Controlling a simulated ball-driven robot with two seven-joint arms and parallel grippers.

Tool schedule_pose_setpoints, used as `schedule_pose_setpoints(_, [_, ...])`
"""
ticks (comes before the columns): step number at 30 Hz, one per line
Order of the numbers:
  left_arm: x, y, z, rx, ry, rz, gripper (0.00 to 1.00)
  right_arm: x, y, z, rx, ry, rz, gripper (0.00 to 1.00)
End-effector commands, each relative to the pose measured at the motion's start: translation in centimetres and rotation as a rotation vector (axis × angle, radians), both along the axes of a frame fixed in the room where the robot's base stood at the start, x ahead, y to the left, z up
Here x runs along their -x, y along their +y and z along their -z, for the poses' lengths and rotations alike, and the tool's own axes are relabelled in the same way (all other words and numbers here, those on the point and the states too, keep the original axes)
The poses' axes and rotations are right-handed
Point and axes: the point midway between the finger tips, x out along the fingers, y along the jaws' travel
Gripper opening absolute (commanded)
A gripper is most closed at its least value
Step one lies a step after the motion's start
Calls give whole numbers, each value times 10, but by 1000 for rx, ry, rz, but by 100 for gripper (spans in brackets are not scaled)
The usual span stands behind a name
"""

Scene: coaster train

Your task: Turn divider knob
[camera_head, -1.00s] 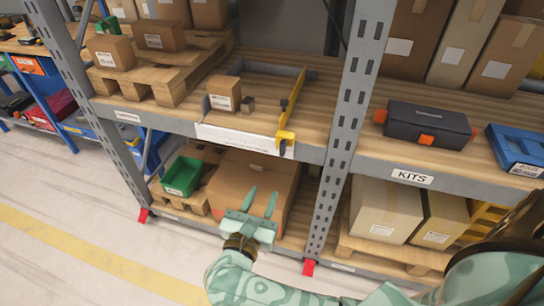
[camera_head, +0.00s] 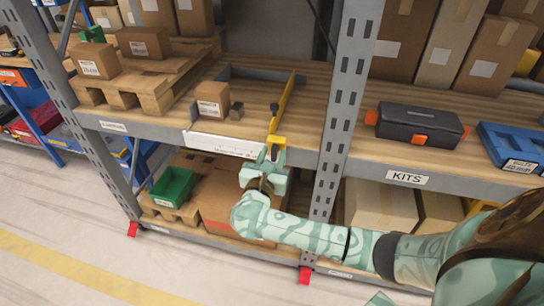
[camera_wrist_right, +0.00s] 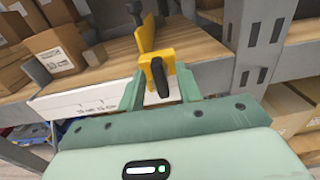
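The yellow divider (camera_head: 285,98) stands on the middle shelf and runs back from the front edge. Its black front knob (camera_wrist_right: 159,76) hangs on the yellow end bracket (camera_wrist_right: 152,57) in the wrist view, pointing down. A second small dark knob (camera_head: 274,107) sits on the divider further back. My right gripper (camera_head: 275,152) is at the shelf's front edge. In the wrist view the fingers of my right gripper (camera_wrist_right: 163,82) are open, one on each side of the front knob, with gaps showing. My left gripper is not in view.
A white label strip (camera_head: 223,144) lies along the front edge, left of the divider. A carton (camera_head: 213,100) and a small brown block (camera_head: 236,111) stand left of it. The grey upright (camera_head: 345,100) rises close on the right. A green bin (camera_head: 172,187) is below.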

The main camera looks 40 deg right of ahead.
Motion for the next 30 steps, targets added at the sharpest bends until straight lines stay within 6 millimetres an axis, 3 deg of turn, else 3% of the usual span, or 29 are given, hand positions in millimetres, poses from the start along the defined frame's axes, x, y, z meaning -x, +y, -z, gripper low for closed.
schedule_pose_setpoints(5, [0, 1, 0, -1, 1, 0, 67, 0, 0, 0, 0, 0, 0, 35])
schedule_pose_setpoints(9, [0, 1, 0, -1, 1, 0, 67, 0, 0, 0, 1, 1, 0, 0])
schedule_pose_setpoints(20, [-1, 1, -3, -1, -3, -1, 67, 0, 0, -1, 25, 30, 0, 0])
schedule_pose_setpoints(30, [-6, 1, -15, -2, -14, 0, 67, 0, 1, -3, 168, 197, 1, 0])
